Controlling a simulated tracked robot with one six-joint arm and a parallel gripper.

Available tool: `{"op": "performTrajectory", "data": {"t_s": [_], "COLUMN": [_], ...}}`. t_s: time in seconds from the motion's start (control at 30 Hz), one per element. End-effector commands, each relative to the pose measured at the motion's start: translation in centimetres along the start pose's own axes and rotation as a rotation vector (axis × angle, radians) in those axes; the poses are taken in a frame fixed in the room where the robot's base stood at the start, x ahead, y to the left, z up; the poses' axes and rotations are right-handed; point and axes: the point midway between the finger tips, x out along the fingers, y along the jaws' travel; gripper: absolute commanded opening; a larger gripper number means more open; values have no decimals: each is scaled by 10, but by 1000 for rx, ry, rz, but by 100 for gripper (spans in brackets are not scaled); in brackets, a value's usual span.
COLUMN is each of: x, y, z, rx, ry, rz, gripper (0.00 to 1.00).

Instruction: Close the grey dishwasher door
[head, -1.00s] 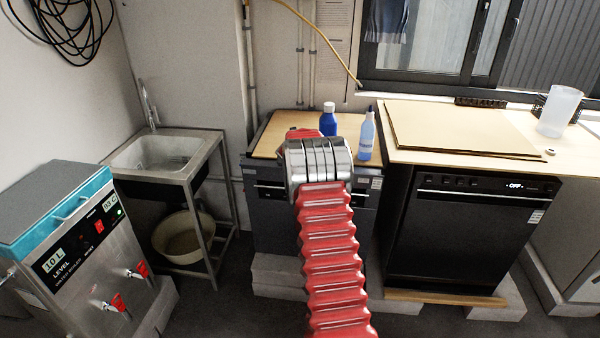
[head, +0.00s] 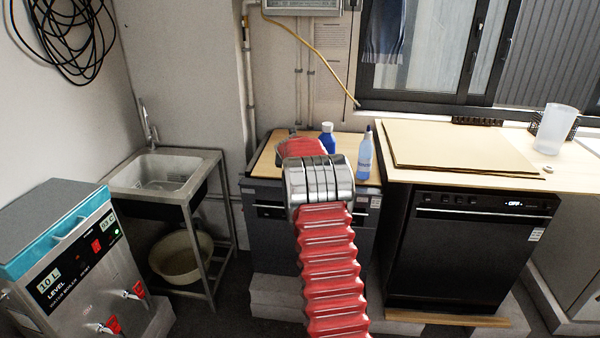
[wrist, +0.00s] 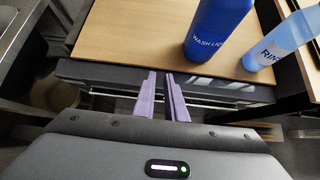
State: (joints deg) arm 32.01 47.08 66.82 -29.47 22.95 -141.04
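The grey dishwasher (head: 265,228) stands under a small wooden top, left of the black machine. Its front looks near upright, but my red arm covers much of it, so I cannot tell how far the door stands from shut. In the wrist view the dark grey upper front edge (wrist: 85,72) and a bar-like handle show just below the wooden top. My gripper (wrist: 160,75) has two purple fingers pointing at this front edge. A narrow gap shows between them, with nothing held. Contact with the door cannot be told. In the head view the fingers are hidden.
A blue bottle (head: 327,138) and a pale blue bottle (head: 365,155) stand on the wooden top (wrist: 125,40). A black machine (head: 455,255) is on the right. A metal sink stand (head: 200,190) and a water boiler (head: 85,265) are on the left.

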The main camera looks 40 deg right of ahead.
Motion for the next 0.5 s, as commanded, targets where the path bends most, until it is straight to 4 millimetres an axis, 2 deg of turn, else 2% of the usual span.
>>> {"op": "performTrajectory", "data": {"t_s": [0.17,0.27,0.5], "x": [-30,-58,-138], "y": [14,28,56], "z": [3,3,-6], "rx": [92,186,458], "ry": [8,21,67], "rz": [12,24,47], "gripper": [17,17,17]}}
